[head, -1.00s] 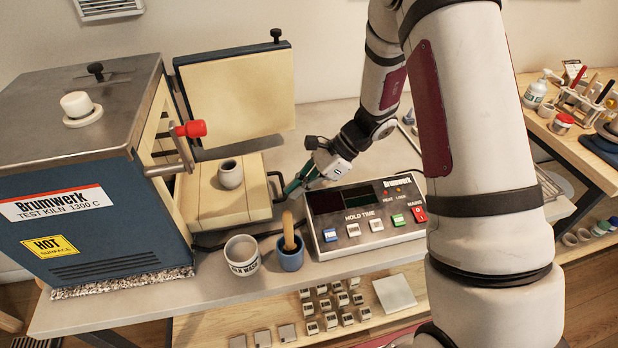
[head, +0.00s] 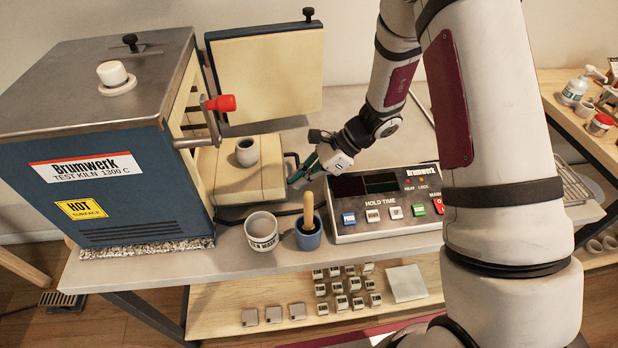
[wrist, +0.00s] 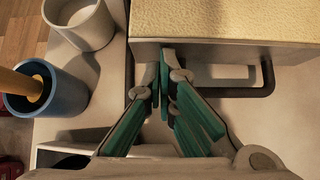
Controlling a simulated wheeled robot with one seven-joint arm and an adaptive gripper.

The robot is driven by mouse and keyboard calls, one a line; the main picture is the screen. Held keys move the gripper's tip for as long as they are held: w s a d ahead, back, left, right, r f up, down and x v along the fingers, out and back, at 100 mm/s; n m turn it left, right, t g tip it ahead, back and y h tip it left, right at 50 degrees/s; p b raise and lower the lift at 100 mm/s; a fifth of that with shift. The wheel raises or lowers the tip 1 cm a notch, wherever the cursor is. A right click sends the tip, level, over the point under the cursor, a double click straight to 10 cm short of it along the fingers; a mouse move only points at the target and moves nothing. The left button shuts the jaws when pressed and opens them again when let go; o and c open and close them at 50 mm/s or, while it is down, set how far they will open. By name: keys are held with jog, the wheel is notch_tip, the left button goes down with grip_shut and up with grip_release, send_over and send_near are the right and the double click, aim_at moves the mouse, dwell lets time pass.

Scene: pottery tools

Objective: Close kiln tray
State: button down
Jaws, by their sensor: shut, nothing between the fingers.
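The kiln tray (head: 270,185) is a cream slab that sticks out to the right from the blue kiln's (head: 110,190) open side. A small grey pot (head: 247,152) stands upright on it. A dark bar handle (head: 292,160) is on the tray's outer end. My gripper (head: 291,181) is shut and empty at that end. In the wrist view my fingertips (wrist: 160,55) are at the tray's front face (wrist: 225,52), to the left of the handle (wrist: 267,75). I cannot tell whether they touch it.
A white mug (head: 262,232) and a blue cup (head: 308,234) with a wooden-handled tool stand in front of the tray. A control box (head: 385,205) sits to the right. The kiln door (head: 268,75) stands open behind the tray.

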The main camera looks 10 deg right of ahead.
aim_at(227, 185)
jog(key=a, duration=1.1)
jog(key=a+b, duration=0.1)
jog(key=a, duration=0.5)
jog(key=shift+w+a, duration=0.3)
jog(key=shift+a, duration=0.05)
jog(key=shift+r, duration=0.15)
